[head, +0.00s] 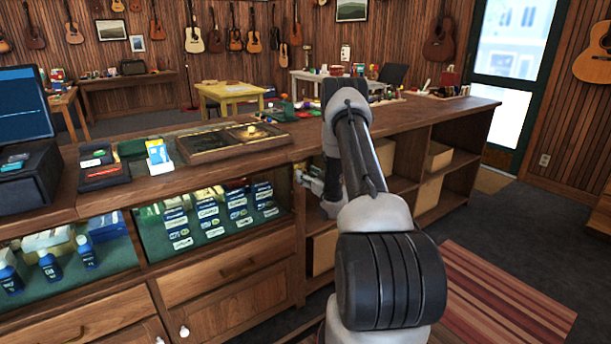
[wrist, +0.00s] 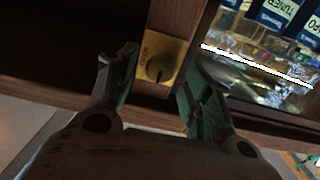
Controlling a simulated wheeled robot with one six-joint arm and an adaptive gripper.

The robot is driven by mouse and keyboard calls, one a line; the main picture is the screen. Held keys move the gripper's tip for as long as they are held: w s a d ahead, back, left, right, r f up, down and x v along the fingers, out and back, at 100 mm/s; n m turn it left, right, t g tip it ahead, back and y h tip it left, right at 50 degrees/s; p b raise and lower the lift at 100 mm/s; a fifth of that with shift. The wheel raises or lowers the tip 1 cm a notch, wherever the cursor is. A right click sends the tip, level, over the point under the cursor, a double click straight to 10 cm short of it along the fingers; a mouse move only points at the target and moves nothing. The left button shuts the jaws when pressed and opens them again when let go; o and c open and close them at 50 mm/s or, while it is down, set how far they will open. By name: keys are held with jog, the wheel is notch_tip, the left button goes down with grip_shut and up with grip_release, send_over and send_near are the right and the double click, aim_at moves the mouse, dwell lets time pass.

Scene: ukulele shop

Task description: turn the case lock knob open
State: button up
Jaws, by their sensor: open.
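The case lock knob (wrist: 160,66) shows in the wrist view as a small brass-yellow piece with a dark mark on its face. It is set on a narrow wooden upright of the counter. My gripper (wrist: 162,82) is open, with one finger on each side of the knob in the picture. I see no clear contact, and the depth between fingertips and knob is hard to judge. In the head view my arm reaches down to the end of the glass display case (head: 215,220), and the knob cannot be made out there.
The case holds several labelled boxes. Open shelves (head: 440,180) are right of my arm. A wooden tray (head: 232,139), a card stand (head: 159,156) and a monitor (head: 22,108) stand on the counter top. A striped rug (head: 500,300) lies on the floor at right.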

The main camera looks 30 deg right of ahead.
jog(key=shift+w, duration=0.75)
jog(key=c, duration=1)
